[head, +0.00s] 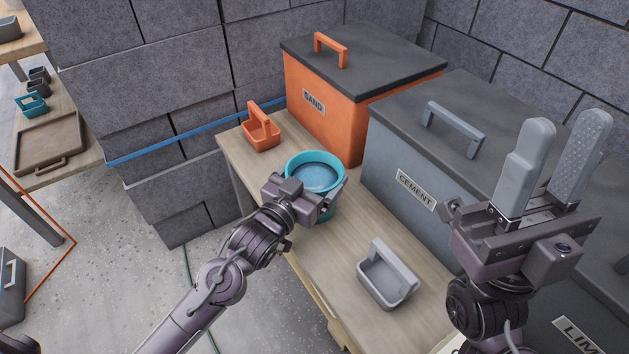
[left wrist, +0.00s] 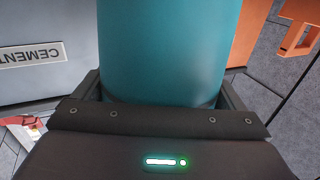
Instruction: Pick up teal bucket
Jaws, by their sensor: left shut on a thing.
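The teal bucket (head: 329,162) is upright at the wooden table, in front of the orange and grey bins. Its round rim and blue-grey inside show in the head view. My left gripper (head: 325,197) is shut on the bucket at its near side, hiding part of its wall. In the left wrist view the bucket (left wrist: 170,50) fills the space between the fingers. I cannot tell whether its bottom touches the table. My right gripper (head: 553,165) is at the right, pointing up, with its two fingers apart and nothing between them.
A small orange caddy (head: 261,130) stands left of the bucket on the table (head: 325,262). A grey caddy (head: 387,275) stands nearer on the right. The orange SAND bin (head: 325,115) and grey CEMENT bin (head: 400,165) stand behind. A block wall (head: 180,80) rises at left.

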